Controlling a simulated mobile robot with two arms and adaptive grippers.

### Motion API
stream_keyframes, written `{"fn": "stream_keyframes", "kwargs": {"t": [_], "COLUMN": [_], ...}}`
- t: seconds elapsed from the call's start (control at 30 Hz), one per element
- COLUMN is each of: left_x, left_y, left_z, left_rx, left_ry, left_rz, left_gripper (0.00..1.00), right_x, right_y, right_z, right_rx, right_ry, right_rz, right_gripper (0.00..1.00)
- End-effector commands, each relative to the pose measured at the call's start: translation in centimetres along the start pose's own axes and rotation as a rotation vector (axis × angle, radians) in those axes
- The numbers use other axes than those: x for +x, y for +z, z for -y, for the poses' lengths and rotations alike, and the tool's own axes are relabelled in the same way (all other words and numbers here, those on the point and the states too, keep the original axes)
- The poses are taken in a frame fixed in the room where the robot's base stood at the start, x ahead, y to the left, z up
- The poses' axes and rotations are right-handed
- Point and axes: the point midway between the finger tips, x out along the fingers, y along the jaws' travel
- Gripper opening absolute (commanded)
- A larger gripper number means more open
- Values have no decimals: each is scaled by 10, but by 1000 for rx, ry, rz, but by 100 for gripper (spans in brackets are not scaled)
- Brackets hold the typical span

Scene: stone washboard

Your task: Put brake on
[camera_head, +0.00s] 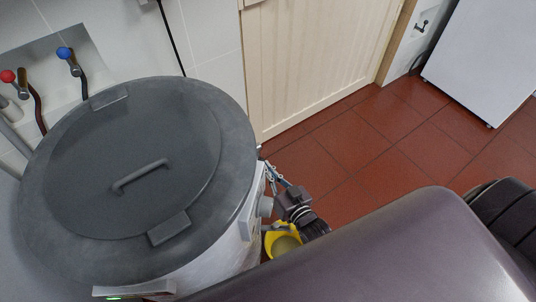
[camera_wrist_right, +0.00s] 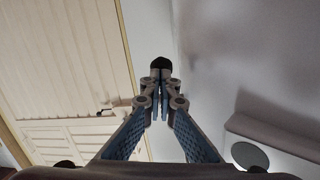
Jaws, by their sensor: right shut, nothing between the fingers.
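My right gripper (camera_head: 270,168) is beside the right side of a round white machine (camera_head: 222,268) with a dark grey lid (camera_head: 135,185). In the right wrist view my right gripper (camera_wrist_right: 160,66) has its fingers together, with nothing visible held between them. A pale smooth wall or panel (camera_wrist_right: 235,60) lies to the right of the fingers there. I cannot tell whether the tips touch the machine. A grey knob-like part (camera_head: 265,206) sticks out of the machine's right side, just below the fingers. No part is clearly recognisable as the brake. My left gripper is not in view.
A yellow round item (camera_head: 282,240) is low beside the machine. Red and blue taps (camera_head: 66,54) are on the wall at the left. A cream panelled door (camera_head: 315,50) is behind, and a white appliance (camera_head: 485,60) stands far right. Red tiled floor (camera_head: 350,150) between is clear.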

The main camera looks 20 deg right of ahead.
Motion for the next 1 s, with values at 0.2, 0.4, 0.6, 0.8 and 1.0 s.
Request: {"fn": "stream_keyframes", "kwargs": {"t": [0.2, 0.4, 0.6, 0.8, 1.0], "left_x": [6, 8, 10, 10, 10], "left_y": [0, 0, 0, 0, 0], "left_z": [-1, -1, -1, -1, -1], "left_rx": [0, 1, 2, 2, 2], "left_ry": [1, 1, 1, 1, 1], "left_rz": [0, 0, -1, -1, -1], "left_gripper": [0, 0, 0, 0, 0], "right_x": [10, 17, 20, 22, 22], "right_y": [9, 12, 14, 14, 14], "right_z": [-2, -3, -4, -4, -5], "right_rx": [-2, 0, 0, -1, -1], "right_ry": [0, 0, 1, 1, 1], "right_rz": [0, 0, 1, 2, 2], "right_gripper": [0, 0, 0, 0, 0]}}
